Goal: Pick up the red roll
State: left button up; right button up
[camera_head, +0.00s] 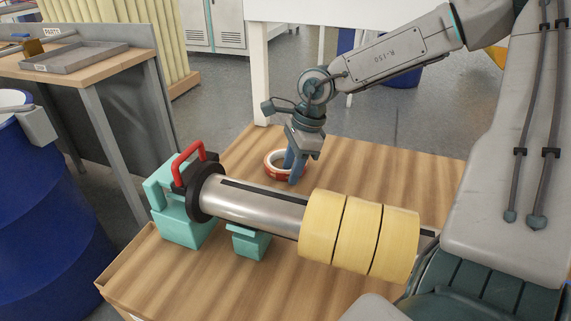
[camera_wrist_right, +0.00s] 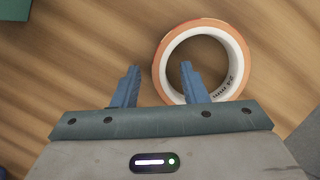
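The red roll (camera_head: 272,162) is an orange-red tape ring with a white inner core, lying flat on the wooden table behind the metal shaft. My right gripper (camera_head: 294,174) points down at it, and its blue fingers hide part of the ring. In the right wrist view the roll (camera_wrist_right: 245,58) lies right of centre, and the core is marked "24 mm". My right gripper (camera_wrist_right: 159,68) is open there. One finger appears over the hole and the other outside the ring, with the ring's left wall between them. Contact cannot be told. My left gripper is not in view.
A metal shaft (camera_head: 255,207) with yellow rolls (camera_head: 357,232) lies across the table in front of the roll, on teal supports (camera_head: 250,243). A red handle (camera_head: 188,160) stands up at its left end. The table (camera_head: 400,175) is bare to the right.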

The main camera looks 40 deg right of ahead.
grip_shut()
dwell(0.3)
notch_tip(320, 180, up, 10)
jog(key=p, duration=0.1)
dwell(0.4)
